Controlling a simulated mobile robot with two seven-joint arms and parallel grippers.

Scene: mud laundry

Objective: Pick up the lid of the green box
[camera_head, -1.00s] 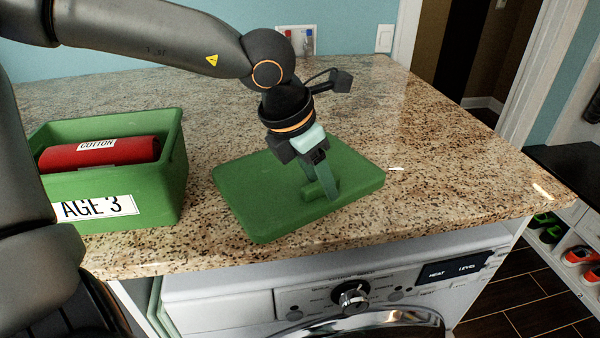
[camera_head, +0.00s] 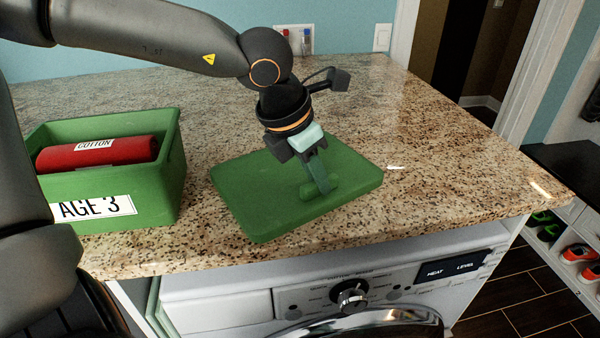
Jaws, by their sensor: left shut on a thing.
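The green lid (camera_head: 253,195) lies on the granite counter, right of the green box, with a small green handle (camera_head: 308,191) on its top. My left gripper (camera_head: 319,184) points down over the lid and is shut on that handle. I cannot tell any gap between lid and counter. The open green box (camera_head: 165,185) stands at the left with a label reading AGE 3. A red rolled item (camera_head: 98,153) marked COTTON lies inside it. My right gripper is not in view.
The speckled granite counter (camera_head: 420,130) is clear behind and right of the lid. Its front edge runs just below the lid, above a white washing machine (camera_head: 222,312). A shoe shelf (camera_head: 567,250) stands at the far right. Wall outlets are at the back.

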